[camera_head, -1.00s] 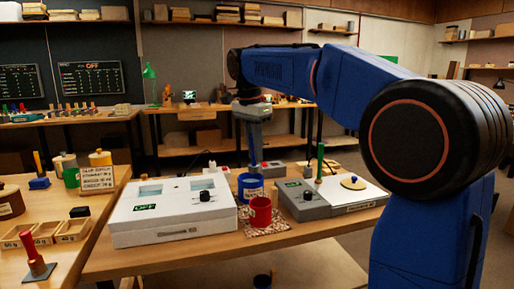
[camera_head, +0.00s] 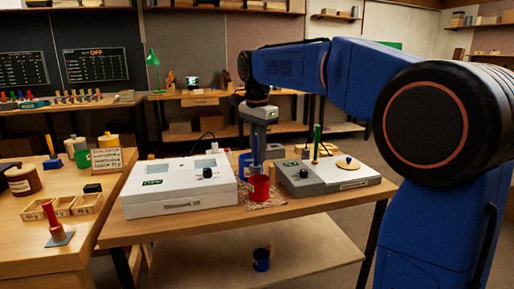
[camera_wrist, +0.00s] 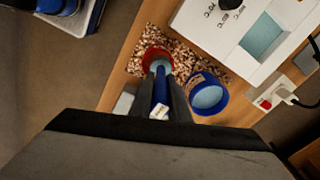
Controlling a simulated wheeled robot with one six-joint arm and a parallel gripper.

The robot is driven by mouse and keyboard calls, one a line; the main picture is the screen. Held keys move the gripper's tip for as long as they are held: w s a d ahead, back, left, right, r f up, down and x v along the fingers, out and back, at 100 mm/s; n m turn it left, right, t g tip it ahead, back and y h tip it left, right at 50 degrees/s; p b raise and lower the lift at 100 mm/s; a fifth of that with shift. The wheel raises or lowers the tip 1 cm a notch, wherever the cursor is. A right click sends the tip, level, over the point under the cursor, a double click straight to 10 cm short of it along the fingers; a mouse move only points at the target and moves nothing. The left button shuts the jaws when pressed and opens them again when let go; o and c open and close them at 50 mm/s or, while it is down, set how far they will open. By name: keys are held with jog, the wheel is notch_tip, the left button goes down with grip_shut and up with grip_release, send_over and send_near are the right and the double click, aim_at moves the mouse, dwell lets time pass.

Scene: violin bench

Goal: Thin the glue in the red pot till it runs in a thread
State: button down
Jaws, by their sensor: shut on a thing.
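The red pot (camera_head: 259,188) stands upright on a speckled mat (camera_head: 284,193). It also shows in the wrist view (camera_wrist: 153,52), partly hidden behind my fingers. My gripper (camera_head: 256,152) points down above the red pot. It is shut on a slim blue tool with a pale end (camera_wrist: 161,88). The tool's lower end is over the red pot; I cannot tell if it touches the glue. The glue is hardly visible. A blue pot (camera_wrist: 221,84) with pale blue liquid stands beside the red pot, and behind it in the head view (camera_head: 242,166).
A white box with a green display (camera_head: 165,205) stands left of the red pot. A grey unit (camera_head: 305,182) with a green upright stick is to its right, by a white slab (camera_head: 362,182). A dark blue cup (camera_head: 261,262) sits on the lower shelf. Wooden trays (camera_head: 87,205) lie on the left bench.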

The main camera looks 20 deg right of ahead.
jog(key=d+y, duration=0.1)
jog(key=y, duration=0.1)
jog(key=d+f+y, duration=0.1)
jog(key=y, duration=0.1)
jog(key=shift+y, duration=0.4)
jog(key=shift+d+f+y, duration=0.3)
jog(key=shift+f+y, duration=0.05)
jog(key=shift+y, duration=0.75)
jog(key=shift+d+f+y, duration=0.3)
jog(key=shift+f+y, duration=0.05)
jog(key=shift+y, duration=0.75)
